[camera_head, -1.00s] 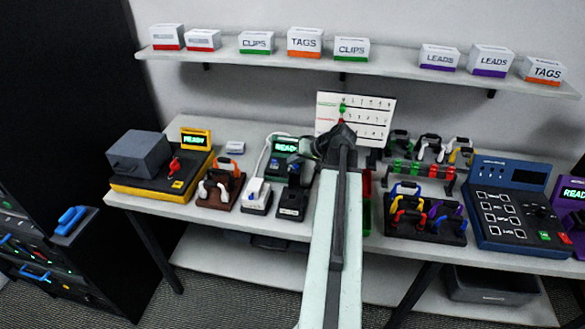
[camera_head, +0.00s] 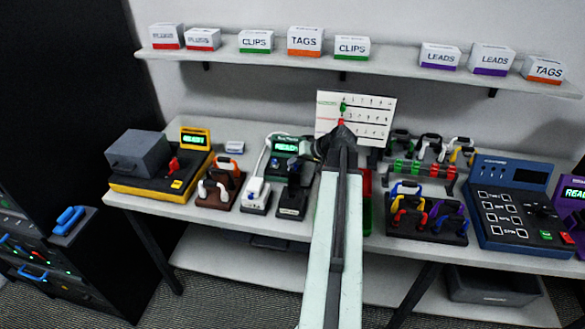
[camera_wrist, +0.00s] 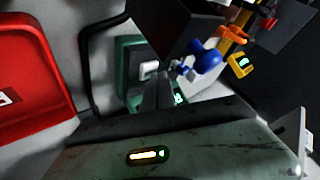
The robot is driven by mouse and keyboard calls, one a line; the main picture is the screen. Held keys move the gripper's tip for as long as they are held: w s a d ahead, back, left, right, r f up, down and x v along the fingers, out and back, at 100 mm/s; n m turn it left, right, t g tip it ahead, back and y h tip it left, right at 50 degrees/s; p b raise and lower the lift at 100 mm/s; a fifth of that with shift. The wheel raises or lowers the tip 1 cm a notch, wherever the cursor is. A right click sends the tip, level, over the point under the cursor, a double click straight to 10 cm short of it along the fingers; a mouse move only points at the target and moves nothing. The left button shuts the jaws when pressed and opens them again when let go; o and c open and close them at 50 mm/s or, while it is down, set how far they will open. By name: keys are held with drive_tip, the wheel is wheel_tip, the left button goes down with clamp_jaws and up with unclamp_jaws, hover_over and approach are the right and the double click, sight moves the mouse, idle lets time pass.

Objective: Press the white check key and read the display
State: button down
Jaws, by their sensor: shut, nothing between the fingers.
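The green tester (camera_head: 285,160) stands at the back middle of the table, with a lit green display (camera_head: 287,146) whose text starts like READY, its end partly covered. In the wrist view, the green tester (camera_wrist: 130,50) has a white key (camera_wrist: 148,69) on its face. My gripper (camera_wrist: 163,80) is shut and empty, its tips close to the white key, just right of and below it; I cannot tell whether they touch. A bit of green display text (camera_wrist: 179,98) shows beside the fingers.
A yellow tester (camera_head: 160,185) reading READY stands left. A white charger block (camera_head: 256,193) and a black block (camera_head: 292,203) stand before the green tester. Racks of coloured cables (camera_head: 427,228) and a blue console (camera_head: 515,205) are right. A red bin (camera_wrist: 40,80) shows in the wrist view.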

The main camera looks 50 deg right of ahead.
drive_tip(key=shift+f, duration=0.3)
drive_tip(key=shift+r, duration=0.1)
idle(0.3)
drive_tip(key=shift+r+p, duration=0.6)
drive_tip(key=shift+r, duration=0.15)
wheel_tip(320, 180, up, 5)
drive_tip(key=p, duration=0.5)
idle(0.5)
